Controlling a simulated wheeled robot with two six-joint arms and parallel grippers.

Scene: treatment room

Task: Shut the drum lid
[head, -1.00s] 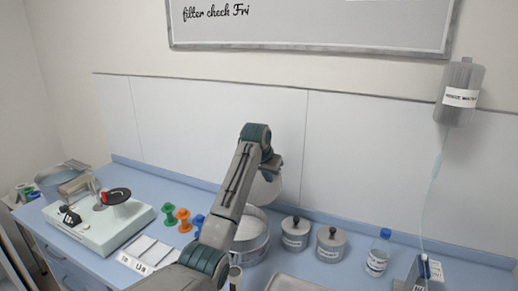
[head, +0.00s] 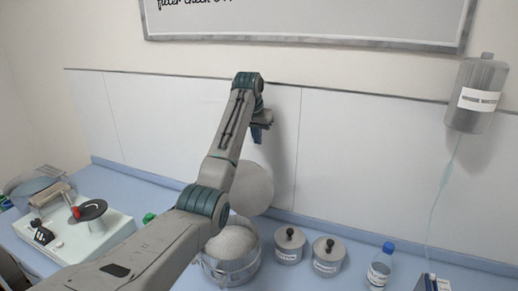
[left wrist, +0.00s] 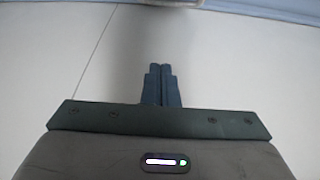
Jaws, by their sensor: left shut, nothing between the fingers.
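The drum (head: 240,270) is a round metal container on the blue counter, partly behind my left arm in the head view. Pale white material shows inside its open top. Its round, pale lid (head: 254,188) stands open, raised at the back of the drum, with its left part hidden by my arm. My left gripper (head: 257,139) is above the lid, in front of the wall panel, pointing down and apart from the lid. In the left wrist view its fingers (left wrist: 161,72) are together and empty. My right gripper is in no view.
Two lidded metal jars (head: 289,246) and a blue-capped bottle (head: 381,266) stand right of the drum. A pale device with a black disc (head: 92,210) is at the left. A hanging container (head: 477,95) with a tube is at the upper right. The wall panel is close behind.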

